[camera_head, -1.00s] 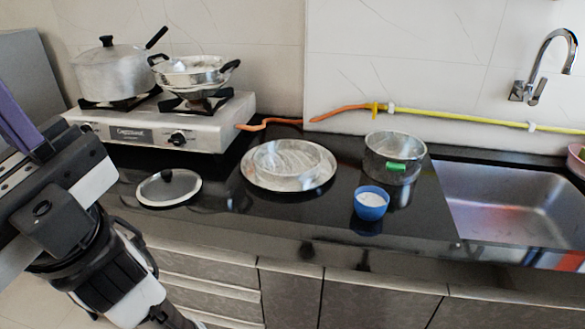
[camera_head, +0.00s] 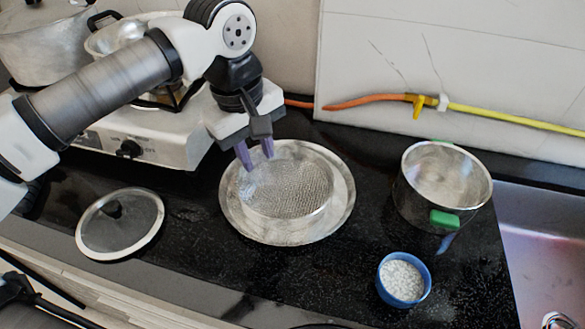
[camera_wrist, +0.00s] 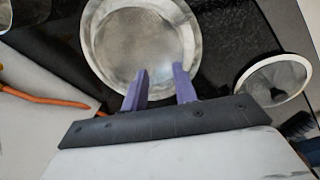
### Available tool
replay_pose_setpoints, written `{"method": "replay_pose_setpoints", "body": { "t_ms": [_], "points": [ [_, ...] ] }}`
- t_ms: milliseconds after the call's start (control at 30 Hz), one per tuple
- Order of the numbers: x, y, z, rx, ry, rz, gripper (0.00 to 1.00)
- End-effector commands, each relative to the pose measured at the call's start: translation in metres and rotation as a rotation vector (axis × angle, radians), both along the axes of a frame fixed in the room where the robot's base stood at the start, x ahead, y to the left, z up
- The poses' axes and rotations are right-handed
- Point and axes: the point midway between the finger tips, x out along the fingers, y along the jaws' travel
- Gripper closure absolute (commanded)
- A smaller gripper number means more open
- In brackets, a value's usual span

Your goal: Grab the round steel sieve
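The round steel sieve (camera_head: 290,185), a shallow mesh pan with a shiny rim, sits on a wide round steel plate (camera_head: 338,217) on the black counter. In the wrist view the sieve (camera_wrist: 140,42) fills the upper middle. My gripper (camera_head: 256,154) is at the sieve's back left edge in the head view, pointing down. Its two purple fingers are apart with nothing visible between them; they also show in the wrist view (camera_wrist: 160,68). I cannot tell whether the fingertips touch the sieve or hang above it.
A glass lid (camera_head: 120,224) lies left of the plate. A steel pot (camera_head: 442,190) with green handles and a blue bowl (camera_head: 403,279) of white grains stand to the right. The stove (camera_head: 165,145) is close behind left; the sink (camera_head: 545,240) is far right.

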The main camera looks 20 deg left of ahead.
Motion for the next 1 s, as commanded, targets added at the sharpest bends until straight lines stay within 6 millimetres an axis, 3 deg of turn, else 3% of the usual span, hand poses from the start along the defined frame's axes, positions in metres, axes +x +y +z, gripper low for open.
{"method": "replay_pose_setpoints", "body": {
  "t_ms": [33, 100, 200, 500, 833, 1000],
  "points": [
    [-0.007, 0.016, -0.004, 0.042, 0.037, 0.011, 0.72],
    [-0.013, 0.028, -0.010, 0.078, 0.071, 0.013, 0.72],
    [-0.017, 0.035, -0.021, 0.094, 0.090, 0.016, 0.72],
    [-0.016, 0.034, -0.078, 0.091, 0.086, 0.012, 0.72],
    [-0.014, 0.034, -0.106, 0.089, 0.086, 0.012, 0.72],
    [-0.011, 0.034, -0.133, 0.087, 0.085, 0.010, 0.72]
  ]
}}
